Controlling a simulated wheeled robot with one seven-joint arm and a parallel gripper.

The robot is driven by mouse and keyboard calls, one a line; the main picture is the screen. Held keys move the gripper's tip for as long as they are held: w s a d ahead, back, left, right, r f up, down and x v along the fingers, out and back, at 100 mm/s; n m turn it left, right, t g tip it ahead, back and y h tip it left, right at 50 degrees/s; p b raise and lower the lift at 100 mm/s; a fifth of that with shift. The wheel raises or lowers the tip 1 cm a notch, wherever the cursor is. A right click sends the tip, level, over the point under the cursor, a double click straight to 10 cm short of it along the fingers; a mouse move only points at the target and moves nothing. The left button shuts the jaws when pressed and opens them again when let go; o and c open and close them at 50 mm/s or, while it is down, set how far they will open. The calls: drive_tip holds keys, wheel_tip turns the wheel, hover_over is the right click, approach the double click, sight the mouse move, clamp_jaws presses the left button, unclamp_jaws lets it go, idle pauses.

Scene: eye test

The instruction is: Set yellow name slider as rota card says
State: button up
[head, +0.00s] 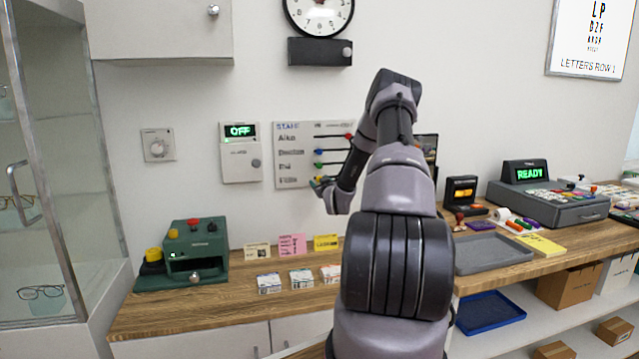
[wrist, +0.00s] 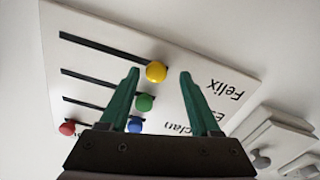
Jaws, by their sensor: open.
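The white name board (head: 293,174) hangs on the wall and also shows tilted and upside down in the wrist view (wrist: 190,50). The yellow slider knob (wrist: 156,72) sits at the name end of its dark slot, beside "Felix". My gripper (wrist: 160,73) is open, its green fingers on either side of the yellow knob in the picture; I cannot tell whether they touch it. In the head view my gripper (head: 322,184) is at the board's lower part. Small cards stand on the counter: cream (head: 257,251), pink (head: 292,244) and yellow (head: 326,242). I cannot read them or tell which is the rota card.
The green (wrist: 144,102) and blue (wrist: 135,125) knobs sit close by at their slots' name ends; the red knob (wrist: 67,128) is at the opposite end. A wall box reading "OFF" (head: 240,160) hangs left of the board. A green machine (head: 195,250) stands on the counter.

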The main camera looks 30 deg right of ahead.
drive_tip(key=v, duration=1)
drive_tip(key=shift+s, duration=0.1)
drive_tip(key=a+r+g+y, duration=0.2)
drive_tip(key=a+r+g, duration=0.1)
drive_tip(key=a+r, duration=0.65)
drive_tip(key=s+a+r+m+g, duration=0.1)
drive_tip(key=s+a+r+g, duration=0.2)
drive_tip(key=s+a+r, duration=0.5)
drive_tip(key=s+a+r+m+g+y, duration=0.1)
drive_tip(key=s+a, duration=0.3)
drive_tip(key=s, duration=0.6)
drive_tip(key=s+a+r+m+g+y, duration=0.1)
drive_tip(key=s+a+r, duration=0.3)
drive_tip(key=s, duration=0.5)
drive_tip(key=s+a+r+m+g+y, duration=0.1)
drive_tip(key=s+a+r+g+y, duration=0.1)
drive_tip(key=s, duration=0.8)
drive_tip(key=a+r, duration=0.1)
drive_tip(key=a, duration=0.1)
drive_tip(key=shift+s+a+r+y, duration=0.25)
drive_tip(key=shift+s+y, duration=0.05)
drive_tip(key=shift+s, duration=0.05)
